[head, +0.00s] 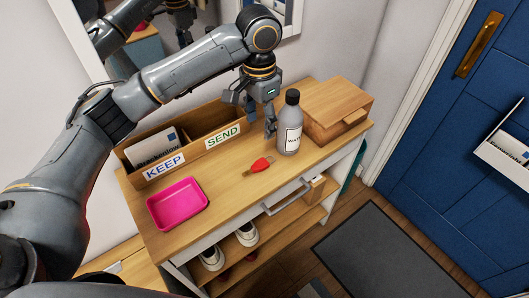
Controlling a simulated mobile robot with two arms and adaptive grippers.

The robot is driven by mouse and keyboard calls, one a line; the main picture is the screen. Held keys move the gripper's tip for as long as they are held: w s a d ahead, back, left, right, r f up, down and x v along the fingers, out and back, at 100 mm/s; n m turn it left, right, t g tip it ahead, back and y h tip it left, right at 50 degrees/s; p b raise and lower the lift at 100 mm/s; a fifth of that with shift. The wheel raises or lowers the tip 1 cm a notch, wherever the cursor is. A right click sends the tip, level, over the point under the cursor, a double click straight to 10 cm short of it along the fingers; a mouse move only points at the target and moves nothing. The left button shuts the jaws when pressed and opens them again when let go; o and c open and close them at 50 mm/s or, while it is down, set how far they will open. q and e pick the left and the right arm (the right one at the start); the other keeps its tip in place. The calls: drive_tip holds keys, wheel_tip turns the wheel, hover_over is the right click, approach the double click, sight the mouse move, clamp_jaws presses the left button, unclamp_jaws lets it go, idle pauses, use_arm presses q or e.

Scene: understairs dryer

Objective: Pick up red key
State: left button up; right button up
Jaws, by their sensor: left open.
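The red key (262,164) lies flat on the wooden top of the console table (228,190), near its front edge. Its red head points right and its short shaft points left. My left gripper (257,126) is open and empty above the table, behind the key and apart from it. It hangs just left of a grey bottle and in front of the SEND compartment. My right gripper is not in view.
The grey bottle (289,128) stands upright close to my left gripper. A wooden box (338,104) sits at the right end. A pink tray (177,203) lies at the left. The KEEP/SEND organizer (185,155) runs along the back, with papers in KEEP. A drawer handle (287,198) juts out in front.

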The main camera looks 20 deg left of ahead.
use_arm(q)
hover_over(261, 162)
drive_tip(key=f, duration=0.7)
drive_tip(key=shift+w+a, duration=0.2)
drive_tip(key=shift+f, duration=0.25)
drive_tip(key=shift+s+d+f, duration=0.15)
drive_tip(key=shift+s+f, duration=0.05)
drive_tip(key=shift+f, duration=0.6)
wheel_tip(261, 162, down, 3)
drive_tip(key=shift+s+d+r+p, duration=0.1)
drive_tip(key=shift+r+p, duration=0.1)
drive_tip(key=shift+p, duration=0.15)
drive_tip(key=shift+f, duration=0.5)
drive_tip(key=c, duration=1.1)
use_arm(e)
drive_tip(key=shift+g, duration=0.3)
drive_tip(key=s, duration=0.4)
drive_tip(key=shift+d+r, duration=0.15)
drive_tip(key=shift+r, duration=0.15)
